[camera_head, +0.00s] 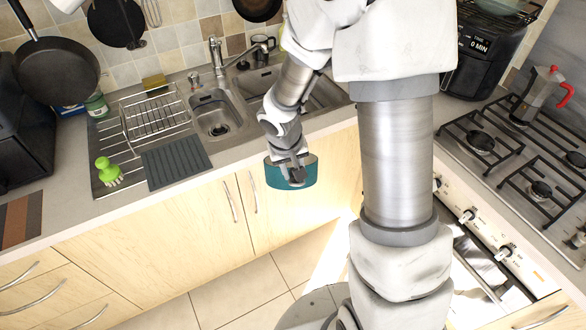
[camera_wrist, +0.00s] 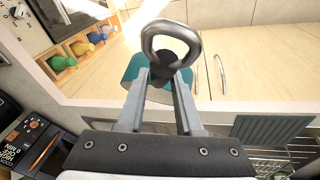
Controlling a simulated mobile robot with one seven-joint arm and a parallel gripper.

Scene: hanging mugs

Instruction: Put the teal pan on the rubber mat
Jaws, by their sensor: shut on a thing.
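The teal pan (camera_head: 307,176) hangs in the air in front of the counter edge, below the sink. My gripper (camera_head: 292,174) is shut on it. In the wrist view, my gripper's fingers (camera_wrist: 163,80) close on a dark part near a metal loop, and teal (camera_wrist: 131,71) shows on either side; the rest of the pan is hidden. The dark grey ribbed rubber mat (camera_head: 177,163) lies on the counter to the left of the pan. It also shows at the right of the wrist view (camera_wrist: 270,131), apart from the pan. Its top looks bare.
A wire dish rack (camera_head: 152,115) stands behind the mat, and a green brush (camera_head: 108,172) is left of it. The sink (camera_head: 213,113) lies to the right of the mat. Cabinet fronts (camera_head: 160,225) drop below the counter edge. A stove (camera_head: 535,155) is at the far right.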

